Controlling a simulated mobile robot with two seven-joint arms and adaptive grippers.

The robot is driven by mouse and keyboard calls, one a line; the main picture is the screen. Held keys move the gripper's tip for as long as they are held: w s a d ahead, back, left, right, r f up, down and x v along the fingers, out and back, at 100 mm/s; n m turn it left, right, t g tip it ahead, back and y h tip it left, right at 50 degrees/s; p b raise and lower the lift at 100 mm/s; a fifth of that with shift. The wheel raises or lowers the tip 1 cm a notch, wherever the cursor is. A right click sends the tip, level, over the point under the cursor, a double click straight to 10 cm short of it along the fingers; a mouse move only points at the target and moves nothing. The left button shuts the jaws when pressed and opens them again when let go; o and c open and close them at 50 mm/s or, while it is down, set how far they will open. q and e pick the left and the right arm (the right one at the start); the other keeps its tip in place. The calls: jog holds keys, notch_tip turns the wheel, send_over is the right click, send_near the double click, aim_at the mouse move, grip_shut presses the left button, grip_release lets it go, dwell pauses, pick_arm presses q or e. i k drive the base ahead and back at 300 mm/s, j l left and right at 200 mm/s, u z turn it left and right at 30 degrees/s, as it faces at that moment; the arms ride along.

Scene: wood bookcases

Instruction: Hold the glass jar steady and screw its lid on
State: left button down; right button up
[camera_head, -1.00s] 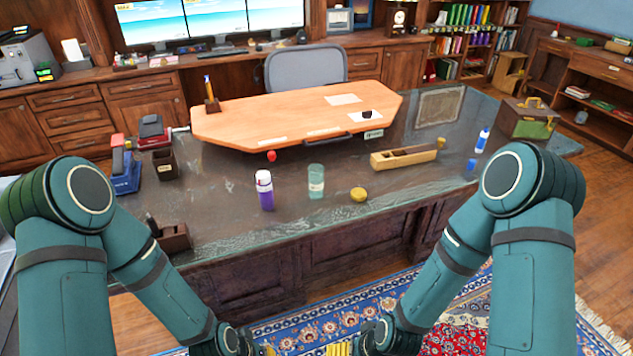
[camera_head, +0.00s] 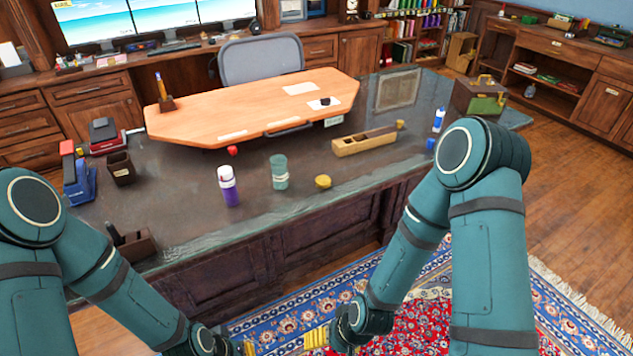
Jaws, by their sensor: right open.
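The glass jar (camera_head: 279,172), pale green and see-through with a light label, stands upright on the dark desk near its front edge. A round yellow lid (camera_head: 323,182) lies on the desk just right of the jar, apart from it. My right gripper (camera_head: 316,338) is low at the bottom of the view, in front of the desk and over the rug; its yellow fingers are open, with nothing seen between them. My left gripper (camera_head: 249,348) is at the bottom edge, partly cut off; only a bit of yellow finger shows. Both are well below and apart from the jar and lid.
A purple bottle with a white cap (camera_head: 228,186) stands just left of the jar. A wooden box (camera_head: 366,142) lies behind the lid to the right. A raised wooden top (camera_head: 250,108) stands behind. The desk's front strip near the jar is clear.

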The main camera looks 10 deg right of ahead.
aim_at(278, 162)
jog(key=i+l+u, duration=0.2)
jog(key=l+u, duration=0.15)
jog(key=l, duration=0.2)
jog(key=i+l+u, duration=0.15)
jog(key=l+u, duration=0.2)
jog(key=l, duration=0.2)
jog(key=l+u, duration=0.35)
jog(key=l, duration=0.25)
